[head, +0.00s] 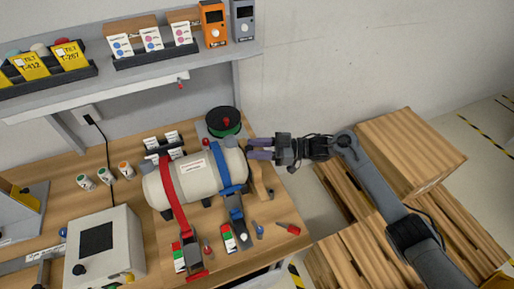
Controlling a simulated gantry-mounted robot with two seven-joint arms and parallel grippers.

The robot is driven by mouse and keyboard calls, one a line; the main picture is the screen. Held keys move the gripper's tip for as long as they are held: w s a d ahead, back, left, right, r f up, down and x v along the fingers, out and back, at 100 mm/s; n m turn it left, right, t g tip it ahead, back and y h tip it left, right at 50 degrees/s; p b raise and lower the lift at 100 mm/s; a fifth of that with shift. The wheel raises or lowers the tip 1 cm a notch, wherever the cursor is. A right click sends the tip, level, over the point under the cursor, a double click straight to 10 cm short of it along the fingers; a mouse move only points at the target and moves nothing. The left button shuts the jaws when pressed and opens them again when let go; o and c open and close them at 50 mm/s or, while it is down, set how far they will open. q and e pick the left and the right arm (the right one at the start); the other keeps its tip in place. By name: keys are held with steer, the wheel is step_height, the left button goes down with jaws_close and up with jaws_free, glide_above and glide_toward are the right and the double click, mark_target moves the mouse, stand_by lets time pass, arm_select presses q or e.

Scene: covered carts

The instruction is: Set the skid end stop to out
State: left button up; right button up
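A pale cylindrical tank (190,180) lies on a wooden bench, held by a red strap (168,190) and a blue strap (221,165). A tan upright piece (257,182) stands at the tank's right end and looks like the skid end stop; whether it is in or out is not clear. My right gripper (251,149) comes in from the right, just above this piece. Its two purple fingers are apart, with nothing clearly between them. Contact with the tank or the stop cannot be told. My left gripper is not in view.
A green spool (224,122) stands behind the tank. Red and blue ratchet handles, small tags and a red-handled tool (288,229) lie in front. A control box (104,249) stands at left. A shelf (140,85) overhangs the back. Wooden crates (410,150) stand right.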

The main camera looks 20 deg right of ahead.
jaws_close()
steer(key=d+b, duration=0.2)
steer(key=d, duration=0.3)
steer(key=shift+d, duration=0.15)
jaws_free()
